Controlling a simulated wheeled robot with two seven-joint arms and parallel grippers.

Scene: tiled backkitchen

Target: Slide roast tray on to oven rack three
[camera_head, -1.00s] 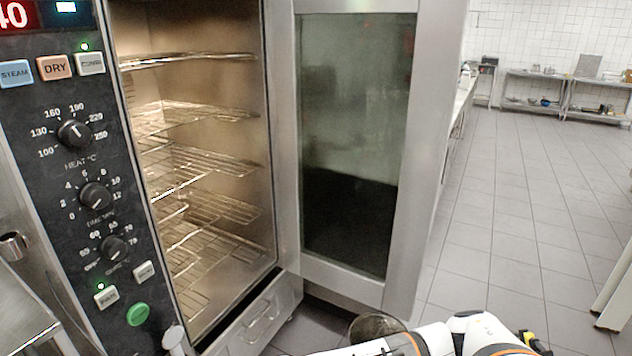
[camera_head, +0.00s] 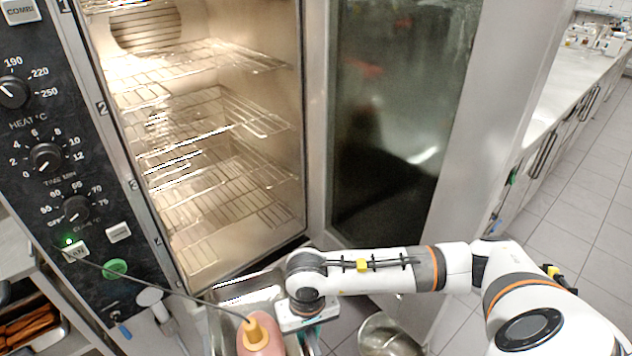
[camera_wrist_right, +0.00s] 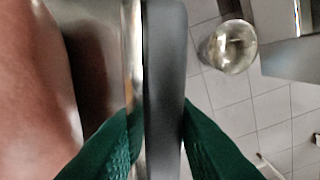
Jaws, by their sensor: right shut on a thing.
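A metal roast tray (camera_head: 258,296) is held in front of the oven opening, at the bottom of the head view. A pinkish roast (camera_head: 262,344) lies in it with a yellow probe plug (camera_head: 254,328) and cable. My right gripper (camera_head: 306,334) is shut on the tray's right edge. In the right wrist view its green fingers (camera_wrist_right: 157,130) close on both sides of the tray's grey edge (camera_wrist_right: 165,70). The oven door is open. Several wire racks (camera_head: 200,115) are inside the lit oven and look empty. My left gripper is not in view.
The oven door (camera_head: 400,120) stands open to the right, behind my right arm. A round metal container (camera_head: 388,336) is near the floor by the door, and shows in the wrist view (camera_wrist_right: 232,46). The control panel (camera_head: 45,120) is left of the opening.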

